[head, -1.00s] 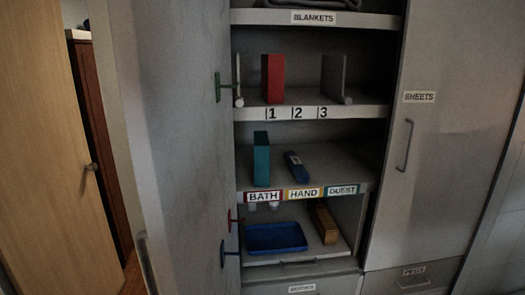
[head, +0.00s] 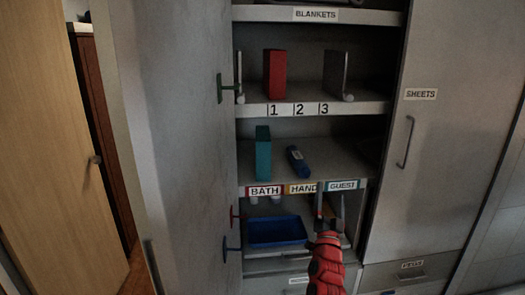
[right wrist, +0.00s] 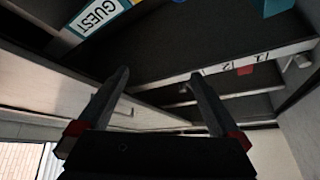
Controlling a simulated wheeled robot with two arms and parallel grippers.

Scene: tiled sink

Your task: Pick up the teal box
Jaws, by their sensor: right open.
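The teal box (head: 263,153) stands upright on the middle shelf, at its left end behind the BATH label. My right gripper (head: 330,203) is in front of the cabinet, low and to the right of the teal box, near the GUEST label (head: 342,185). It is open and empty, apart from the box. In the right wrist view its two fingers (right wrist: 160,95) are spread with nothing between them. A blue-teal piece shows at the top right of that view, cut off; I cannot tell if it is the teal box. My left gripper is not in view.
A blue object (head: 298,161) lies right of the teal box. A red box (head: 275,74) and dividers stand on the numbered shelf above (head: 360,108). A blue tray (head: 276,243) is below. The open door (head: 180,150) with hooks borders the left side.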

